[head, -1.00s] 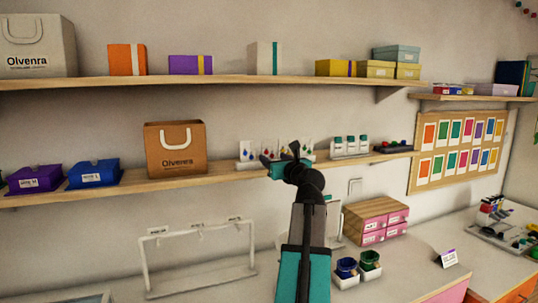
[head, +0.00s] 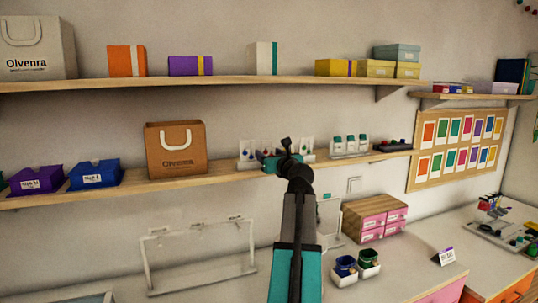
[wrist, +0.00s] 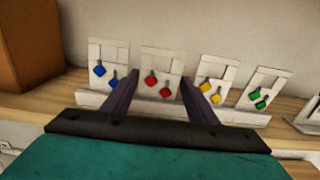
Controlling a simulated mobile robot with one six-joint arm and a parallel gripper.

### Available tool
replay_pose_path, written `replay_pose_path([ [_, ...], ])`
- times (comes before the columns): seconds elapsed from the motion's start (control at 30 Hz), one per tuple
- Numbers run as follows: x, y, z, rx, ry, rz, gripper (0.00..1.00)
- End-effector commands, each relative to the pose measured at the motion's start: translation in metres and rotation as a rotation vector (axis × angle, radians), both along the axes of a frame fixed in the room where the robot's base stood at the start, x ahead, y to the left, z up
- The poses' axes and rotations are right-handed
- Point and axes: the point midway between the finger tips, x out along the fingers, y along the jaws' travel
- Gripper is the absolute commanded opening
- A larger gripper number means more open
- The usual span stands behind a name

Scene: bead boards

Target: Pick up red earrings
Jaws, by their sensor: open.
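The red earrings (wrist: 157,86) hang on a white card in the wrist view, second from the left in a row on a white stand (wrist: 245,117). My gripper (wrist: 158,82) is open, with its two fingers to the left and right of the red earrings' card in that view. I cannot tell whether the fingers touch the card. Blue earrings (wrist: 105,76) are to the left, yellow earrings (wrist: 211,92) and green earrings (wrist: 260,98) to the right. In the head view my gripper (head: 283,150) is at the middle shelf and hides part of the earring stand.
A brown paper bag (head: 175,152) stands left of the earring stand on the middle shelf (head: 215,173). A stand with several teal-topped items (head: 350,146) is to the right. An upper shelf (head: 230,83) with boxes runs above.

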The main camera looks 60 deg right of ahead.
Motion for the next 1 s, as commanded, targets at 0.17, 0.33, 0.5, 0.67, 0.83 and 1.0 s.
replay_pose_path([
  [0.17, 0.000, 0.000, 0.000, 0.000, 0.000, 0.001, 0.48],
  [0.33, 0.000, 0.001, 0.000, 0.000, 0.000, 0.001, 0.19],
  [0.5, 0.000, 0.001, 0.000, 0.000, 0.000, 0.002, 0.10],
  [0.67, 0.001, 0.001, 0.001, 0.000, 0.000, 0.002, 0.10],
  [0.83, 0.001, 0.001, 0.005, -0.001, 0.000, 0.002, 0.10],
  [1.0, 0.001, 0.001, 0.014, -0.001, -0.002, 0.002, 0.10],
])
